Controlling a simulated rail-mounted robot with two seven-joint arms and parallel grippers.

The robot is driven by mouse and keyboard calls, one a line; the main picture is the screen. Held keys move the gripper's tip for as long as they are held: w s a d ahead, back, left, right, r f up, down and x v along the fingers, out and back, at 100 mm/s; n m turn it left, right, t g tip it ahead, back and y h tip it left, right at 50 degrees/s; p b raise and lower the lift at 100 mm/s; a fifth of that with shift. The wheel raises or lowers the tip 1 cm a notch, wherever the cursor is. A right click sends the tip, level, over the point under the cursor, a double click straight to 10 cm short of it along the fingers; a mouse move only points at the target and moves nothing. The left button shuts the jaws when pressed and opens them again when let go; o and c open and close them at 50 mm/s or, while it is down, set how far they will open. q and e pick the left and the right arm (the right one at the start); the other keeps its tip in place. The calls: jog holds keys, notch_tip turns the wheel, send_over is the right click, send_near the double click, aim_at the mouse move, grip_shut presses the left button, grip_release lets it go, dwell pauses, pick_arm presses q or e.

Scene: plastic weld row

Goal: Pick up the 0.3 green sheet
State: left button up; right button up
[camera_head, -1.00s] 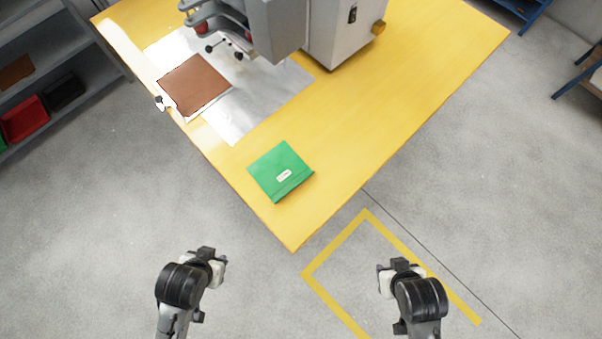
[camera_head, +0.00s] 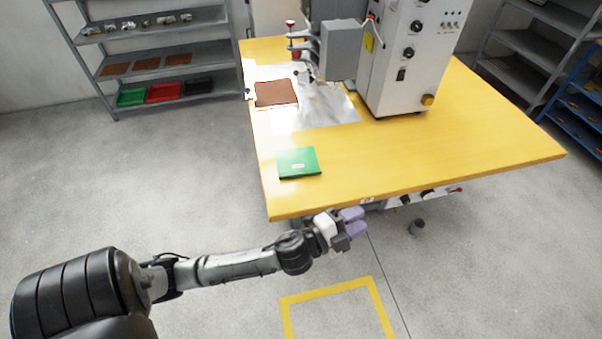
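A green sheet (camera_head: 298,163) with a small white label lies flat near the front left corner of the yellow table (camera_head: 430,150). My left gripper (camera_head: 354,221) is in front of the table's front edge, to the right of the green sheet and nearer to me. It does not touch the sheet. Its two purplish fingertips show close together, and I cannot tell whether they are parted. No object shows in it. My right gripper is out of view.
A brown sheet (camera_head: 276,93) lies on a silvery plate (camera_head: 335,110) under a grey machine (camera_head: 408,60). Shelves (camera_head: 165,52) with green, red and black trays stand back left. More shelving stands at right. The floor in front is clear, with a yellow marked outline (camera_head: 332,290).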

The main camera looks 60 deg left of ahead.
pick_arm(q)
jog(key=w+d+r+m+h+b, duration=0.2)
jog(key=w+m+h, duration=0.1)
jog(key=m+h, duration=0.7)
jog(key=w+a+f+m+g+y+b, duration=0.1)
jog(key=a+f+m+g+b, duration=0.15)
jog(key=a+m+g, duration=0.4)
jog(key=w+a+f+m+g+y+b, duration=0.15)
jog(key=a+f+m+g, duration=0.25)
jog(key=m+g, duration=0.5)
jog(key=s+a+r+m+g+y+b, duration=0.1)
jog(key=s+a+r+y, duration=0.2)
jog(key=a, duration=0.8)
jog(key=s+a+g+y+b, duration=0.1)
jog(key=s+a+g+y, duration=0.1)
jog(key=a+y, duration=0.65)
jog(key=a+f+b, duration=0.1)
jog(key=f, duration=0.1)
jog(key=a+f+h+b, duration=0.1)
jog(key=f, duration=0.1)
jog(key=s+a+f+h+b, duration=0.1)
jog(key=f, duration=0.1)
jog(key=shift+f, duration=0.25)
jog(key=shift+f+b, duration=0.3)
jog(key=shift+f, duration=0.4)
